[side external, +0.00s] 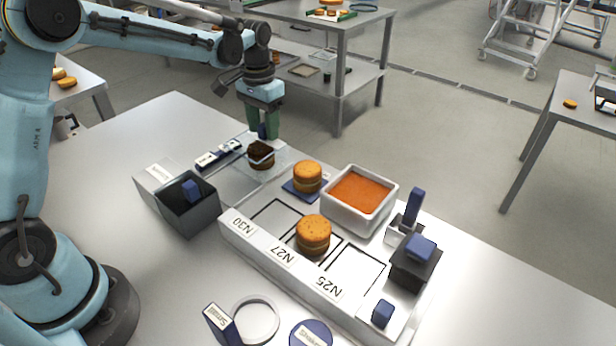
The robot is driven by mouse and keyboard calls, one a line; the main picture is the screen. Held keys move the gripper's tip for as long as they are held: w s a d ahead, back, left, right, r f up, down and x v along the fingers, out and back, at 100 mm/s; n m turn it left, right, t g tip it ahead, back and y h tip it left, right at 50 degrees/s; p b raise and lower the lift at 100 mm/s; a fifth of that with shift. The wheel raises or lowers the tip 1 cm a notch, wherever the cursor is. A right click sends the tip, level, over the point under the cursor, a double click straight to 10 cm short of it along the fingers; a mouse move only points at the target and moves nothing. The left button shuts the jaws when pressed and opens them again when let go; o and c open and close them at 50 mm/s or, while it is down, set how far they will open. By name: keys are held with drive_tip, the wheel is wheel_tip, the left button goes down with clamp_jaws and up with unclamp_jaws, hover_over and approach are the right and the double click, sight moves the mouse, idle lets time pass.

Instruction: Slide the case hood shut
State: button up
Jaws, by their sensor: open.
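A clear case hood (277,168) stands at the back left of the work area, by a dark filled round (261,150). Its see-through walls make its exact edges hard to tell. My gripper (263,132) points down just above and behind the dark round, with green fingers open. A small blue upright piece (262,131) shows between the fingers; it looks like the hood's handle. I cannot tell whether the fingers touch it. A blue-and-white labelled strip (218,155) lies left of the hood.
A dark open box (189,215) with a blue knob stands front left. A white tub of orange filling (360,193), a filled round on a blue pad (307,175) and another round (313,234) on the labelled board (285,262) are to the right. The table's left back is clear.

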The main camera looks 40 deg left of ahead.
drive_tip(key=shift+f, duration=0.2)
clamp_jaws()
idle(0.3)
drive_tip(key=shift+w, duration=1)
unclamp_jaws()
